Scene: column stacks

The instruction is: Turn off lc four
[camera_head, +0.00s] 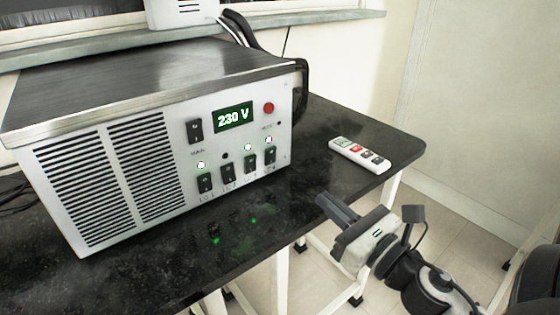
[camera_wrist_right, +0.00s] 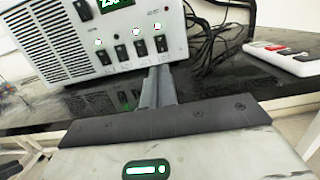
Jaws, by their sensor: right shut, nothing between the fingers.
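A metal power unit (camera_head: 125,95) with a display reading 230 V stands on the black table. Along its lower front is a row of black rocker switches. The rightmost, the LC 4 switch (camera_head: 270,156), has a lit lamp (camera_head: 268,140) above it. In the right wrist view the LC 4 switch (camera_wrist_right: 161,43) is just above my fingertips. My right gripper (camera_head: 322,198) is shut and empty, in front of the unit and to the right of the switch, apart from it. Its fingers also show in the wrist view (camera_wrist_right: 158,72). My left gripper is out of view.
The lamps over LC 1 and LC 3 are lit; the one over LC 2 is dark. A larger rocker (camera_head: 195,131) and red button (camera_head: 268,108) sit higher. A white remote (camera_head: 360,152) lies right of the unit. Black cables (camera_wrist_right: 208,40) run beside it.

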